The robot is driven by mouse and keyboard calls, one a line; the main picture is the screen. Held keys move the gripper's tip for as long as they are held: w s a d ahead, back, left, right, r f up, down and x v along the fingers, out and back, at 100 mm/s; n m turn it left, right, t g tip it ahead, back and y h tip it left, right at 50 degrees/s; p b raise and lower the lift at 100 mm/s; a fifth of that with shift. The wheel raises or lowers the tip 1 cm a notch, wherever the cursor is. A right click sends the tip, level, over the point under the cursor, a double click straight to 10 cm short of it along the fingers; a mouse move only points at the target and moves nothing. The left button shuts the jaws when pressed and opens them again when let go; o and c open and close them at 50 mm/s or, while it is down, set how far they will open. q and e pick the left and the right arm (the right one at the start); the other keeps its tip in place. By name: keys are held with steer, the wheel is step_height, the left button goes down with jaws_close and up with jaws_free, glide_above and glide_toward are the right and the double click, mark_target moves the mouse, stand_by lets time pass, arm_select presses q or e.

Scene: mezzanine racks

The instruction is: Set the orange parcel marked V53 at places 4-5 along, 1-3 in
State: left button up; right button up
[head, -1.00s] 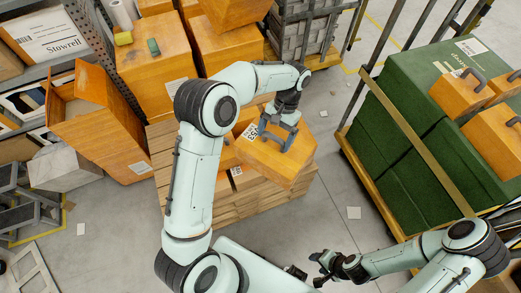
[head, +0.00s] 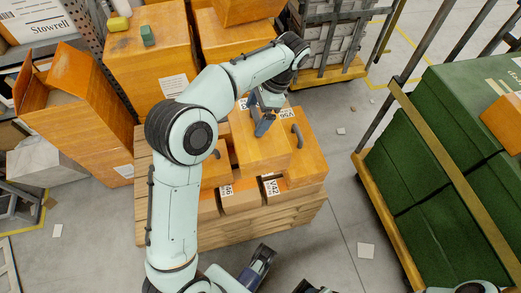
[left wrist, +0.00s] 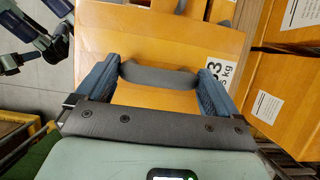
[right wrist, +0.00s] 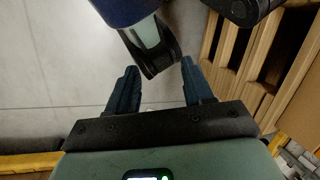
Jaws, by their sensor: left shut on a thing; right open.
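The orange parcel (head: 262,153) is a box with a dark handle. My left gripper (head: 265,125) is shut on that handle from above. In the left wrist view the fingers (left wrist: 158,72) close around the handle, and a white label ending in 3 shows at the parcel's right edge. The parcel is over the loaded wooden pallet (head: 225,230), among orange boxes; whether it touches them I cannot tell. My right gripper (right wrist: 160,68) is open and empty in its wrist view, low over the floor beside the pallet.
Orange boxes marked V42 (head: 277,187) and another labelled box (head: 240,197) sit on the pallet's near side. A handled box (head: 308,150) is right of the parcel. Green strapped cartons (head: 415,185) stand at right. Bare floor lies between them.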

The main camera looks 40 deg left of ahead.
mark_target(272, 128)
arm_select(q)
step_height(272, 128, down, 12)
steer(key=b, duration=0.3)
steer(key=shift+s+f, duration=0.1)
step_height(272, 128, down, 7)
steer(key=b, duration=0.1)
steer(key=shift+b, duration=0.3)
arm_select(e)
steer(key=w+d+f+t+h, duration=0.1)
steer(key=w+d+f+t, duration=0.1)
steer(key=w+f, duration=0.3)
steer(key=shift+w+d+f, duration=0.35)
steer(key=shift+w+d, duration=0.1)
steer(key=shift+w, duration=0.2)
arm_select(q)
steer(key=shift+f, duration=0.45)
arm_select(e)
steer(key=shift+w+f, duration=0.1)
arm_select(q)
steer(key=o, duration=1.7)
steer(key=p+v, duration=0.2)
steer(key=v, duration=1)
steer(key=shift+r+p, duration=0.4)
arm_select(e)
steer(key=s+a+r+g, duration=0.1)
steer(key=s+a+r, duration=0.1)
steer(key=s+r, duration=0.1)
steer(key=shift+s+r+y, duration=0.35)
steer(key=shift+s+y, duration=0.05)
steer(key=shift+s, duration=0.5)
